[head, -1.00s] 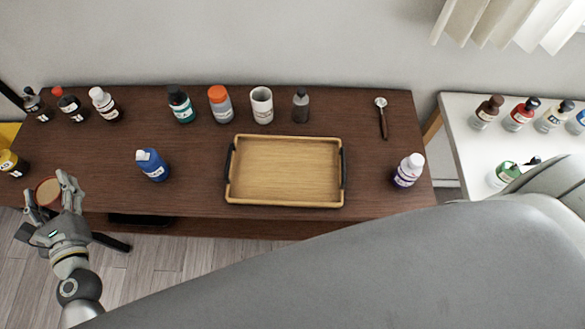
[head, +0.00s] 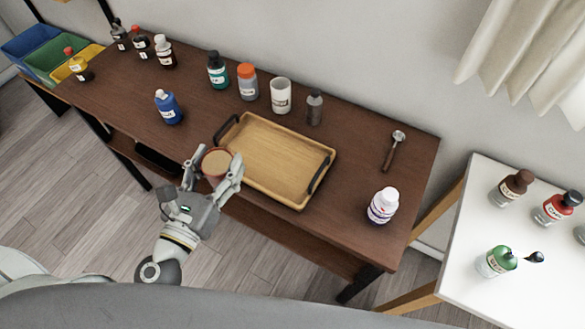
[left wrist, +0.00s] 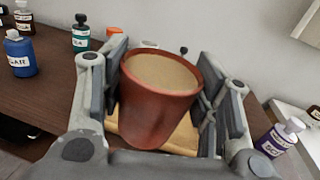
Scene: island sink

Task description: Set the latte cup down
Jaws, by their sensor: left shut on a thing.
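The latte cup (head: 216,163) is reddish-brown with a tan drink inside. My left gripper (head: 212,168) is shut on it, one finger on each side. The cup is upright at the left front corner of the wooden tray in the head view. The left wrist view shows the cup (left wrist: 158,100) large between the fingers, with part of the tray (left wrist: 185,138) behind and below it. The cup's base is hidden, so I cannot tell its exact height. My right gripper is not in view.
The tray (head: 275,160) is empty on the dark wood table. A blue bottle (head: 168,107) stands left of it, and a white-capped bottle (head: 383,206) right. A spoon (head: 394,150) lies at the right.

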